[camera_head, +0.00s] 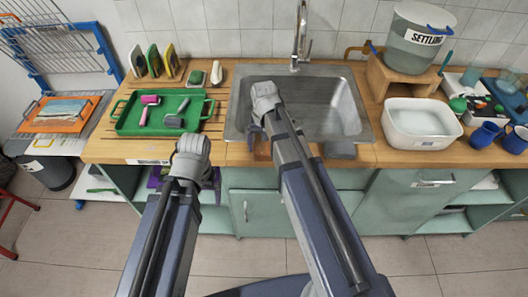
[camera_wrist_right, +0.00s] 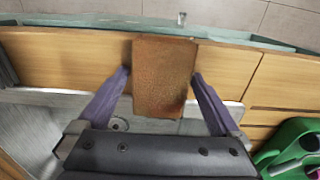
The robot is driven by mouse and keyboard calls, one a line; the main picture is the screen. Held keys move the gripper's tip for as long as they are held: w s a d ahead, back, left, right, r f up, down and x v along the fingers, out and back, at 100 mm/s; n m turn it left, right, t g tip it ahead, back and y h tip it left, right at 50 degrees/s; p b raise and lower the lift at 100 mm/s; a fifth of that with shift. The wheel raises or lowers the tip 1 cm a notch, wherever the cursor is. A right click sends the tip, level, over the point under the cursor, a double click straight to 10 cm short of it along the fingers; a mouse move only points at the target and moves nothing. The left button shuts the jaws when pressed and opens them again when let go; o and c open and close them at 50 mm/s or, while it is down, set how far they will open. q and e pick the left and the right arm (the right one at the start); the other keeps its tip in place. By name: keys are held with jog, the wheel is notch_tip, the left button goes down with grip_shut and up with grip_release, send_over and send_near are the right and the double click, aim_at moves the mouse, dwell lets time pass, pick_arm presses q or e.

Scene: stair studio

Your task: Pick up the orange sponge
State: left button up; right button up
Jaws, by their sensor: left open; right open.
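The orange sponge (camera_wrist_right: 165,85) shows as a brown-orange block in the right wrist view. It lies on the wooden counter strip in front of the sink, one end over the sink rim. In the head view only a small part of it (camera_head: 262,151) shows below my right gripper (camera_head: 256,138). My right gripper (camera_wrist_right: 160,77) is open, with one purple finger on each side of the sponge and a small gap at each. Contact with it cannot be made out. My left gripper (camera_head: 187,184) is open and empty in front of the counter's edge, left of the sink.
The steel sink (camera_head: 345,108) with its tap (camera_head: 301,35) lies behind the sponge. A grey block (camera_head: 341,150) sits at the sink's front rim. A green tray (camera_head: 130,124) with rollers is left. A white tub (camera_head: 420,125) and blue mugs (camera_head: 484,135) stand right.

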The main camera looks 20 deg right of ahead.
aim_at(264, 144)
jog(key=shift+r, duration=0.1)
jog(key=c, duration=1.3)
notch_tip(264, 144, up, 10)
jog(key=p, duration=1)
